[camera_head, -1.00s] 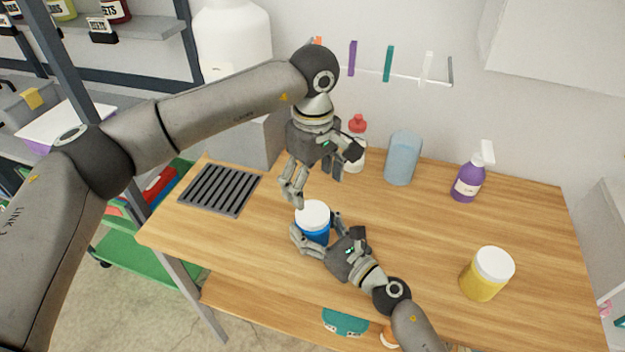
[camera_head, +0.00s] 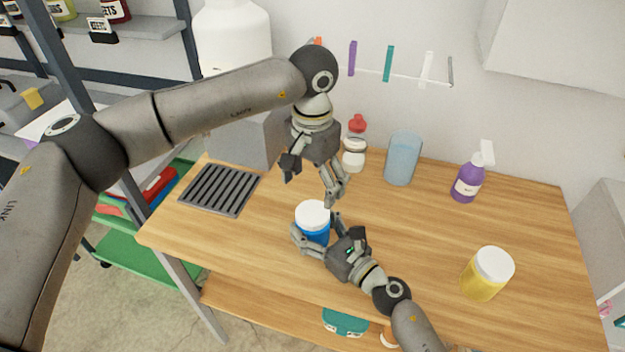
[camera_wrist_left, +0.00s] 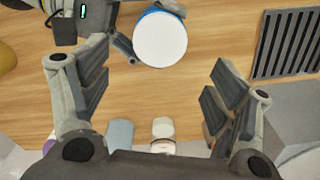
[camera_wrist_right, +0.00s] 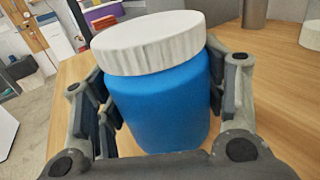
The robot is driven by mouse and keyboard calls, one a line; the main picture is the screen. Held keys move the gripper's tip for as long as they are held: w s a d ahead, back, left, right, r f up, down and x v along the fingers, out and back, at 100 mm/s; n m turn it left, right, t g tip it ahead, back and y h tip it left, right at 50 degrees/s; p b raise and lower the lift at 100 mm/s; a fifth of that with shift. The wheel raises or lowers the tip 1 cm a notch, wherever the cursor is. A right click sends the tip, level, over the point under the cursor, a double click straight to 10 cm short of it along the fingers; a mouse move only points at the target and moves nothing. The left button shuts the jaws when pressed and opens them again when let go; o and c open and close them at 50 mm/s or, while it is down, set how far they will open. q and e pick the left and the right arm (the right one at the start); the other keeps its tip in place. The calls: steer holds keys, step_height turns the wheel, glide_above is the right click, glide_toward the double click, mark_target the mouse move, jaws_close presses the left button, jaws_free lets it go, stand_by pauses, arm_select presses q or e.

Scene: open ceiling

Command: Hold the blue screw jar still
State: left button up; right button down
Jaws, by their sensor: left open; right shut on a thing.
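The blue screw jar (camera_head: 318,236) with a white lid stands upright on the wooden table. It fills the right wrist view (camera_wrist_right: 165,105), its lid seated on top. My right gripper (camera_head: 319,233) is shut on the jar's blue body, one finger on each side. My left gripper (camera_head: 312,186) is open and empty above and behind the jar, apart from it. In the left wrist view the jar's white lid (camera_wrist_left: 160,39) shows between and beyond the open fingers (camera_wrist_left: 146,85).
On the table (camera_head: 405,235) are a yellow jar (camera_head: 481,282), a purple spray bottle (camera_head: 467,184), a blue cup (camera_head: 402,160), a red-capped bottle (camera_head: 355,152) and a dark grate (camera_head: 219,190). A shelf rack stands left.

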mark_target(312, 212)
arm_select(q)
steer(key=shift+f, duration=4.05)
